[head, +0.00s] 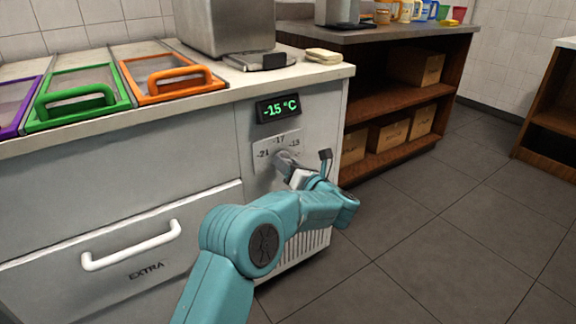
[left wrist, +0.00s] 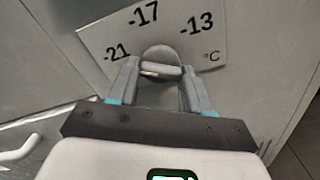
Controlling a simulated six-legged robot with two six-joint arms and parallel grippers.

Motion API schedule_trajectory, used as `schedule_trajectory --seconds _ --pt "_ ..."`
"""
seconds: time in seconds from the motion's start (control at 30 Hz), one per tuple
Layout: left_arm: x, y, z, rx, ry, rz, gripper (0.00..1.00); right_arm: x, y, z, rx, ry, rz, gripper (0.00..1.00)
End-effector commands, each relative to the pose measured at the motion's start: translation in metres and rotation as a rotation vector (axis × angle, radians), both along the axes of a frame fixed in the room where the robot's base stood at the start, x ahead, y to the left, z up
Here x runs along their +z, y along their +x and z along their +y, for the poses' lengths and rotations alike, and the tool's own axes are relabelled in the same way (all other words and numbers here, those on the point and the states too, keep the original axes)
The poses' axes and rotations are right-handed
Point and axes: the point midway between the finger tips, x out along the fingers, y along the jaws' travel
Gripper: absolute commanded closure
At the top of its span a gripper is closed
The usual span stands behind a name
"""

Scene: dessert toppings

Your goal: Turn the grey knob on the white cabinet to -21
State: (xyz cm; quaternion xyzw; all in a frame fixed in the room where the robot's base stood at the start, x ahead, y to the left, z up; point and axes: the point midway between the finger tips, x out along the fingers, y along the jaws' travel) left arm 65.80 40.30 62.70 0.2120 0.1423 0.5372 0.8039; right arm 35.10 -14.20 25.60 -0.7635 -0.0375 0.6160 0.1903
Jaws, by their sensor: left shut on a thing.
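The white cabinet (head: 205,215) has a dial plate (head: 264,156) marked -21, -17 and -13; the plate also shows in the left wrist view (left wrist: 96,48). A green display (head: 279,107) above it reads -15 °C. The grey knob (left wrist: 160,58) sits at the lower middle of the plate, its upper part showing past the fingers. My left gripper (head: 290,168) is at the knob in the head view. In the left wrist view my left gripper (left wrist: 157,82) has a finger on each side of the knob and is shut on it. My right gripper is not in view.
A white drawer handle (head: 131,247) sticks out at the lower left, on the drawer marked EXTRA. Purple, green and orange lidded bins (head: 172,78) and a steel machine (head: 228,28) stand on the counter. A brown shelf (head: 395,95) with boxes is behind; the floor at right is clear.

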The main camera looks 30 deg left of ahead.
Motion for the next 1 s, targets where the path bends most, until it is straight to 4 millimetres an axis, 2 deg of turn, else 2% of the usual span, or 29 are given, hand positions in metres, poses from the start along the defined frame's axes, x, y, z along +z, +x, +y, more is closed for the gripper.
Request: schedule_trajectory --seconds 0.43,0.47,0.5,0.53,0.83,1.0 --pt "0.001 0.001 -0.002 -0.005 -0.004 -0.010 0.82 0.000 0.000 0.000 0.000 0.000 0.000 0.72" --pt "0.001 0.001 -0.002 -0.005 -0.003 -0.011 0.41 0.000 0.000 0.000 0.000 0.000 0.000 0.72" --pt "0.001 0.001 -0.002 -0.004 -0.003 -0.010 0.28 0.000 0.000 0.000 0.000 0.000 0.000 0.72" --pt "0.001 0.001 -0.002 -0.004 -0.003 -0.010 0.26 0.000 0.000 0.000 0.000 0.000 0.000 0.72" --pt "0.001 0.000 -0.002 -0.002 -0.004 -0.008 0.26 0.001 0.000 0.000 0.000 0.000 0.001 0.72" --pt "0.003 -0.008 -0.023 -0.005 -0.004 -0.006 0.26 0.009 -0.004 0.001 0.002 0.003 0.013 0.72"
